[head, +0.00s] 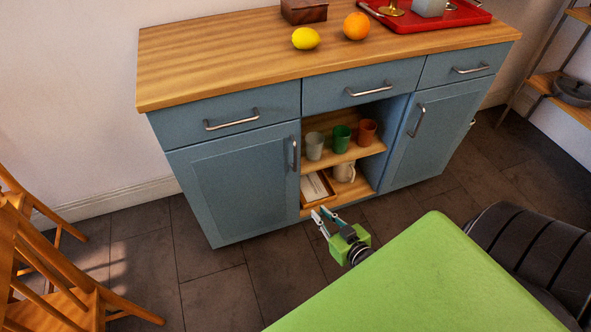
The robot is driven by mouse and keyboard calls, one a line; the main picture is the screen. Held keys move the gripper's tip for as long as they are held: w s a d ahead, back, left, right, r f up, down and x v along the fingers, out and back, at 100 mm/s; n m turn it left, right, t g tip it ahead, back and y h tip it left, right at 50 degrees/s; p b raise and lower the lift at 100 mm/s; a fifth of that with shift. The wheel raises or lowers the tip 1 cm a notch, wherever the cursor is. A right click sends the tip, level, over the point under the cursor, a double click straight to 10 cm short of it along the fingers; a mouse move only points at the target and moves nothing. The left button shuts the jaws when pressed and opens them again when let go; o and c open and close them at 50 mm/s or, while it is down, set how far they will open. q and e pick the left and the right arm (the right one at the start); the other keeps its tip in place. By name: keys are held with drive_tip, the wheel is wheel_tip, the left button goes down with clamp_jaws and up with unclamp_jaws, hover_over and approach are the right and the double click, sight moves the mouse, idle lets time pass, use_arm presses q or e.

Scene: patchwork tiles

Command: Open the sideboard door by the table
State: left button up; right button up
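The blue sideboard (235,137) with a wooden top stands against the wall. Its left door (238,188) is shut and has an upright metal handle (294,153) near its right edge. Its right door (432,135) is also shut, with an upright handle (416,120) near its left edge. My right gripper (320,213) is low in front of the open middle shelves, right of and below the left door's handle. Its two fingers are apart with nothing between them, and it appears clear of both doors. My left gripper is not in view. No table can be made out.
Wooden chairs (62,295) stand at the lower left. A lemon (305,39), an orange (356,26) and a red tray (440,19) are on top. Floor before the left door is clear.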

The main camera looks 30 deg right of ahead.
sight(296, 157)
drive_tip(key=w+d+r+t+b, duration=0.1)
drive_tip(key=w+r+t+b, duration=0.25)
drive_tip(key=r, duration=0.65)
drive_tip(key=w, duration=0.5)
drive_tip(key=w+b, duration=0.1)
drive_tip(key=w, duration=0.2)
drive_tip(key=shift+d, duration=0.3)
drive_tip(key=w+b, duration=0.1)
drive_tip(key=w, duration=0.3)
drive_tip(key=shift+d, duration=0.1)
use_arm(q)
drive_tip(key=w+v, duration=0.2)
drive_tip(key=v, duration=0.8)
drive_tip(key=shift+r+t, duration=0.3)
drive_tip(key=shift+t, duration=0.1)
use_arm(e)
drive_tip(key=shift+w, duration=0.8)
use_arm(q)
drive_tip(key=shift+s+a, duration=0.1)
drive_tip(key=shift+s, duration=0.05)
use_arm(e)
drive_tip(key=shift+c, duration=0.4)
clamp_jaws()
